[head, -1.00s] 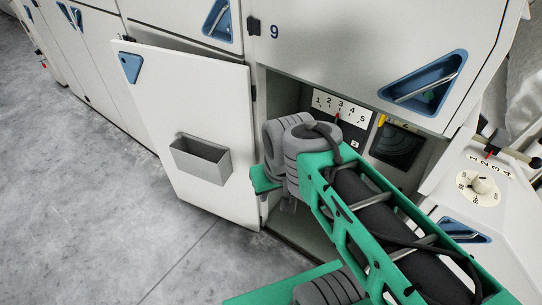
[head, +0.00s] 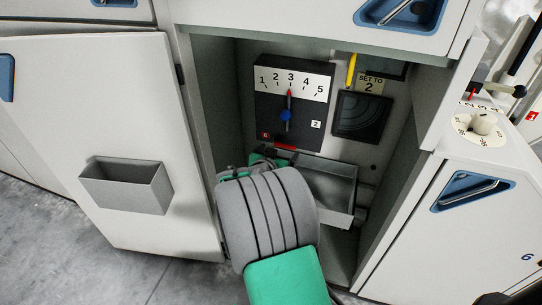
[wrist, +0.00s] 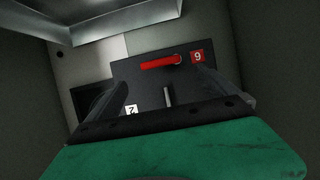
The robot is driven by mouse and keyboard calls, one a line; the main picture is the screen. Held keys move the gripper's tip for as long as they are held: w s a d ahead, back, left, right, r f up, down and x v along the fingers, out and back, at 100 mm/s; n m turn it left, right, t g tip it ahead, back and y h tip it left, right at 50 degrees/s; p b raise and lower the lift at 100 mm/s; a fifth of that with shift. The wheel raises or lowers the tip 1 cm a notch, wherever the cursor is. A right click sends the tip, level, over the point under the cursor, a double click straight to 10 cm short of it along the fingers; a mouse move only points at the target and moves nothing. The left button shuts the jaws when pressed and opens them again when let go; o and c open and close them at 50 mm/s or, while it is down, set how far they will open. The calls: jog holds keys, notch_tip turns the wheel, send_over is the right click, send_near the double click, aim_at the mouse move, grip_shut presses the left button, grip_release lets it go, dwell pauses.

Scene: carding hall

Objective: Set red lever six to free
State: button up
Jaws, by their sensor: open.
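Red lever six (head: 284,148) is a short red bar low on the black control panel (head: 262,112) inside the open cabinet. Its small red number plate (head: 265,135) is at its left. In the wrist view, which is turned over, the red lever (wrist: 160,62) lies nearly level beside its red plate (wrist: 198,56). My gripper (wrist: 163,78) is open, its two dark fingers apart and pointing towards the panel, with the lever seen between and beyond their tips. I see no contact. In the head view my wrist hides most of the gripper (head: 264,161).
Above the lever, a blue-knobbed handle (head: 286,115) points at 3 on a 1-to-5 scale. A grey tray (head: 335,192) is at the right, below a "set to 2" tag (head: 370,83). The open door (head: 110,80) stands left; cabinet walls are close around my arm.

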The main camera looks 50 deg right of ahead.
aim_at(284, 145)
jog(key=b+x, duration=0.1)
jog(key=x, duration=0.6)
jog(key=shift+w+d+f+b, duration=0.1)
jog(key=shift+w+d+b, duration=0.1)
jog(key=shift+b, duration=0.1)
jog(key=c, duration=2)
